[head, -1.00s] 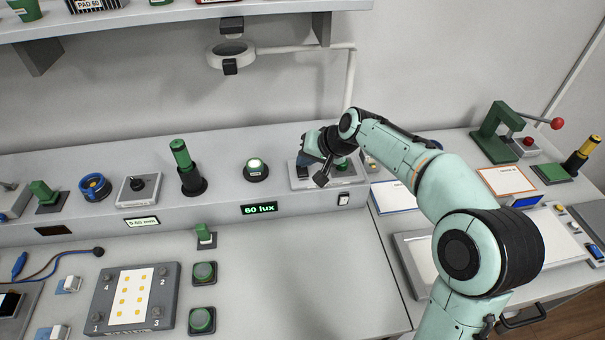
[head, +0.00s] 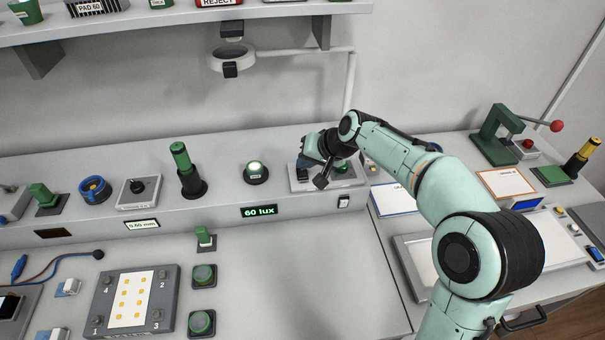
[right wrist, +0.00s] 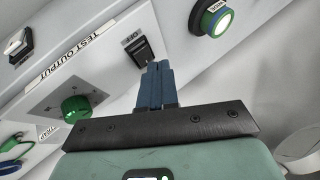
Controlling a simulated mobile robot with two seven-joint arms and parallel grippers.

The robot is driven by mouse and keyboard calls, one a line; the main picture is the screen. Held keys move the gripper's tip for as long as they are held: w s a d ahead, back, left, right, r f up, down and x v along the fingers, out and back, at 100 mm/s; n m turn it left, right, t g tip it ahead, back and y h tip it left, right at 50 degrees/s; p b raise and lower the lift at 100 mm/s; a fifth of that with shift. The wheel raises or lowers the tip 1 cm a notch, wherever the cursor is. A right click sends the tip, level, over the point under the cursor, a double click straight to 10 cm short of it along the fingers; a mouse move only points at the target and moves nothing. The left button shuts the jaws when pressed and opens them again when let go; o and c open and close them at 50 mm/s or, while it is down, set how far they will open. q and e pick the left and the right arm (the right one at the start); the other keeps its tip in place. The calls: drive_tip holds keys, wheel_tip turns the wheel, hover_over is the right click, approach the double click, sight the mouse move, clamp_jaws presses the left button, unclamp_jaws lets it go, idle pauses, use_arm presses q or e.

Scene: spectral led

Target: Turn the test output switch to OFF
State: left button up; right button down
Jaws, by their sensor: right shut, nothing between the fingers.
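The test output switch (right wrist: 140,52) is a black rocker on a light grey panel (right wrist: 40,92), beside an "OFF" label (right wrist: 130,37) and near a "TEST OUTPUT" label (right wrist: 85,42). My right gripper (right wrist: 153,68) is shut and empty, its blue fingertips close to the switch's lower edge in the right wrist view. I cannot tell whether they touch it or which way the rocker is set. In the head view my right gripper (head: 303,168) is over the panel (head: 347,182) and hides the switch. My left gripper is not in view.
A green knob (right wrist: 76,108) is on the same panel. A lit green button (head: 256,170) is left of it, above a "60 lux" display (head: 258,211). A small white switch (head: 343,201) is on the ledge front. A ring magnifier (head: 232,58) hangs above.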

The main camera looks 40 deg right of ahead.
sight(305, 172)
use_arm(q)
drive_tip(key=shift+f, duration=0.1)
use_arm(e)
drive_tip(key=shift+f, duration=0.1)
idle(0.6)
use_arm(q)
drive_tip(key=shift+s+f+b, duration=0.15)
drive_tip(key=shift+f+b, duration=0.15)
drive_tip(key=shift+b, duration=0.1)
use_arm(e)
drive_tip(key=shift+s+f, duration=0.1)
drive_tip(key=shift+f, duration=0.2)
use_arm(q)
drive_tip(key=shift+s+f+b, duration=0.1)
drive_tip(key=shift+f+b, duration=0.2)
use_arm(e)
drive_tip(key=shift+a+f, duration=0.1)
drive_tip(key=shift+f, duration=0.3)
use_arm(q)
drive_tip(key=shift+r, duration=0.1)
use_arm(e)
drive_tip(key=shift+r, duration=0.1)
use_arm(q)
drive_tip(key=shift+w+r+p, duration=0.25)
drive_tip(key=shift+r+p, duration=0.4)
drive_tip(key=shift+p, duration=0.1)
use_arm(e)
drive_tip(key=shift+r, duration=0.7)
